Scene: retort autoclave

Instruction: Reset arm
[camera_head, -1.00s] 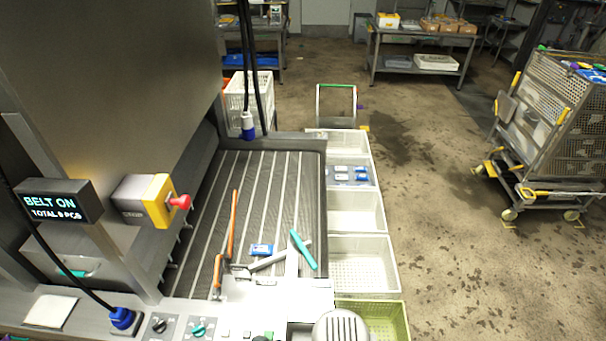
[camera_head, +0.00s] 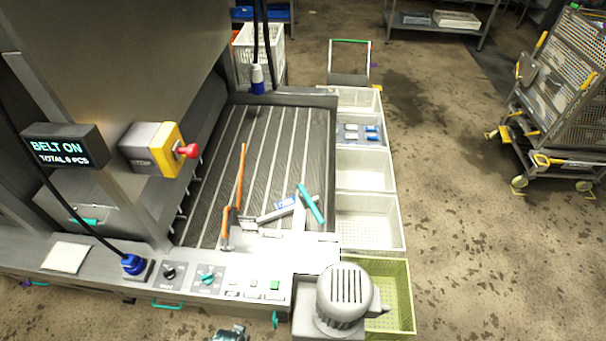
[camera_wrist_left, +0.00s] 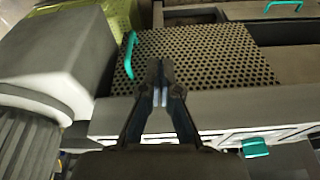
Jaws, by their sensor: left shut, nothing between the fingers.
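My left gripper (camera_wrist_left: 160,90) is shut and empty in the left wrist view, its two dark fingertips together. It appears over a grey panel front, with a perforated plate (camera_wrist_left: 205,55) beyond the tips. My right gripper is in neither view.
A motor (camera_head: 344,296) and green crate (camera_head: 390,300) stand at front right, with white crates (camera_head: 367,222) behind. A cart (camera_head: 570,90) stands right; floor between is clear.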

